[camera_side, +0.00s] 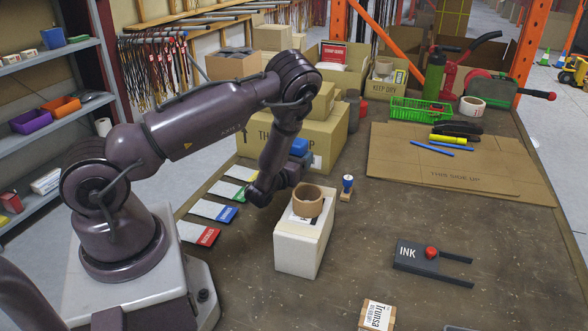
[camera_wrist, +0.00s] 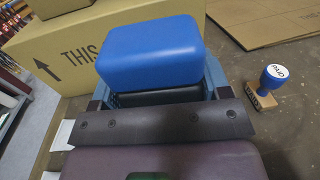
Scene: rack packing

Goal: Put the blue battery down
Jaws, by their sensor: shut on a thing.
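The blue battery (camera_side: 299,147) is a rounded blue block. In the wrist view, the battery (camera_wrist: 150,50) shows a dark lower part between the fingers. My gripper (camera_side: 300,160) is shut on it and points sideways, away from my arm. In the wrist view, the blue-grey fingers of my gripper (camera_wrist: 160,97) lie on either side of the dark part. In the side view the battery is in front of the large cardboard box. I cannot tell whether its underside touches anything.
The large cardboard box (camera_side: 265,136) stands behind the battery. A white box (camera_side: 299,252) with a tape roll (camera_side: 308,201) on top stands in front. A blue-topped stamp (camera_side: 347,185) is to the right. Labelled cards (camera_side: 213,211) lie left. The table's right middle (camera_side: 480,225) is clear.

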